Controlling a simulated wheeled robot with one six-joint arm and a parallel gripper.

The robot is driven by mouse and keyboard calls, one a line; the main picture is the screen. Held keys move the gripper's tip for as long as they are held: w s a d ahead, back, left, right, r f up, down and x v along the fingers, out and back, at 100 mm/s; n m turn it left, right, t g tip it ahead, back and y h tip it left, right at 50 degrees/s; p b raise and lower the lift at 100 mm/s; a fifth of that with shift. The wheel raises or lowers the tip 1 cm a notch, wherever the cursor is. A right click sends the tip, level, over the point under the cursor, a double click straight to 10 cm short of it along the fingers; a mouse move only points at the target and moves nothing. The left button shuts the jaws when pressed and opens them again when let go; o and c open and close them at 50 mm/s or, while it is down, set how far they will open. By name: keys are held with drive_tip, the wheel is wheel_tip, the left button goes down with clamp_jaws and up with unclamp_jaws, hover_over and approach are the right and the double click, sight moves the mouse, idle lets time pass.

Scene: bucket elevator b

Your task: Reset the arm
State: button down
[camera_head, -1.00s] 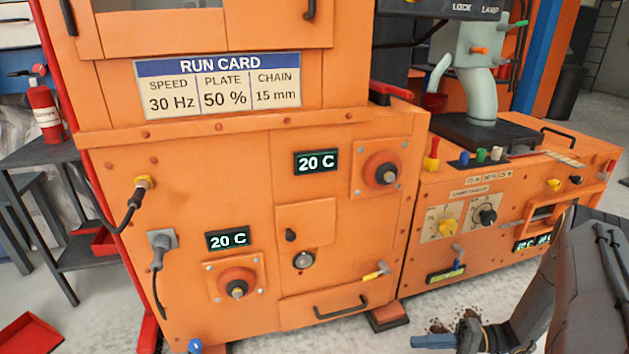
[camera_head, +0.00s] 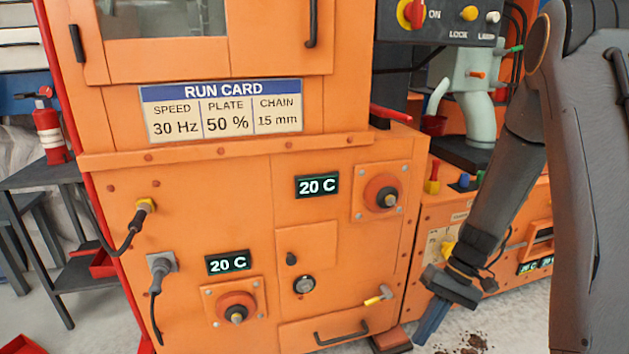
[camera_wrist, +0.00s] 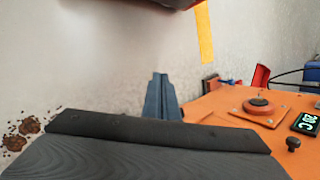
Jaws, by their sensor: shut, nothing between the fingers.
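My gripper (camera_head: 432,318) hangs at the lower right of the head view, fingers pointing down, shut and empty. It is in front of the lower right edge of the orange machine housing (camera_head: 345,255), near the yellow-tipped handle (camera_head: 379,295); I cannot tell the gap. In the wrist view, the blue-grey fingers of my gripper (camera_wrist: 162,95) are together with nothing between them. My arm rises along the right of the head view and hides part of the lower orange cabinet (camera_head: 420,225).
A control box (camera_head: 445,22) with a red and yellow switch is at the top right. Brown crumbs (camera_head: 470,345) lie on the floor below my gripper. A red fire extinguisher (camera_head: 50,130) stands at left on a dark table (camera_head: 45,178). Pale floor shows at lower right.

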drive_tip(key=s+a+r+t+h, duration=0.2)
drive_tip(key=r+t+h, duration=0.1)
drive_tip(key=r, duration=0.4)
drive_tip(key=s+a+r+t+h, duration=0.2)
drive_tip(key=a+r+t+h, duration=0.1)
drive_tip(key=r, duration=0.4)
drive_tip(key=s+a+r+n+g+y, duration=0.1)
drive_tip(key=s+a+r+n, duration=0.1)
drive_tip(key=s+a+r, duration=0.4)
drive_tip(key=s+a+r+n+g+p, duration=0.1)
drive_tip(key=s+a+n, duration=0.1)
drive_tip(key=s+a, duration=0.45)
drive_tip(key=s+a+r+n+g+y, duration=0.1)
drive_tip(key=s+a+r+n, duration=0.25)
drive_tip(key=a, duration=0.45)
drive_tip(key=d+r+m+p, duration=0.3)
drive_tip(key=d+r+p, duration=0.7)
drive_tip(key=p, duration=0.7)
drive_tip(key=d+r+m+h+p, duration=0.1)
drive_tip(key=d+r+m+p, duration=0.3)
drive_tip(key=d+r+p, duration=0.6)
wheel_tip(320, 180, up, 6)
drive_tip(key=p, duration=0.8)
drive_tip(key=shift+s+h, duration=0.25)
drive_tip(key=shift+h, duration=0.05)
drive_tip(key=shift+d, duration=0.1)
